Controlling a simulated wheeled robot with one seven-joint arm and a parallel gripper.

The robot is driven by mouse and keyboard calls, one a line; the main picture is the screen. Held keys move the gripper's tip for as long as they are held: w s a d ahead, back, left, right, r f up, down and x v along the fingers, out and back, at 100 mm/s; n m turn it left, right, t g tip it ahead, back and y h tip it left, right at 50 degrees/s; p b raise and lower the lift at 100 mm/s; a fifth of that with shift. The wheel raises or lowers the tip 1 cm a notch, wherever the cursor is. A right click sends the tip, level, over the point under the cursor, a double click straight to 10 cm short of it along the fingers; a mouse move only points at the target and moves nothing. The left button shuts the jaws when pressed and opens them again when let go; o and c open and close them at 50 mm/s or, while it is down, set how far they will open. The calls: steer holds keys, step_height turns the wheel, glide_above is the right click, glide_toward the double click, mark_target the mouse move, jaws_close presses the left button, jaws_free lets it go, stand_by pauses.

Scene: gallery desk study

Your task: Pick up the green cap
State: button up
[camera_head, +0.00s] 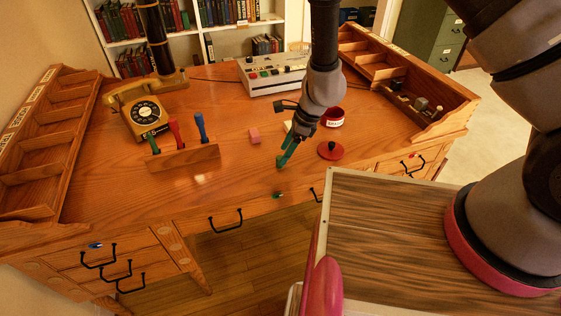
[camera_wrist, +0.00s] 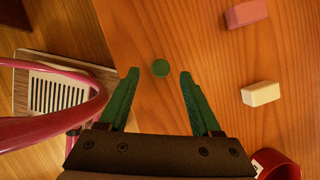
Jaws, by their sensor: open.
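The green cap (camera_wrist: 160,68) shows as a small round green disc on the wooden desktop in the wrist view. It lies between the tips of my gripper's two green fingers, with a gap on each side. My gripper (camera_head: 285,158) is open and empty, pointing down over the front part of the desk. In the head view I cannot tell the cap apart from the green fingers, which seem to hide it. How high the fingertips are above the desktop is hard to tell.
A pink block (camera_wrist: 246,13) and a cream block (camera_wrist: 261,94) lie near the cap. A red cup (camera_head: 333,117) and a red knobbed disc (camera_head: 330,150) are to the right. A wooden stand (camera_head: 184,158) with three coloured handles and a telephone (camera_head: 143,104) are to the left.

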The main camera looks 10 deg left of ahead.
steer(key=shift+x, duration=1.95)
jaws_close()
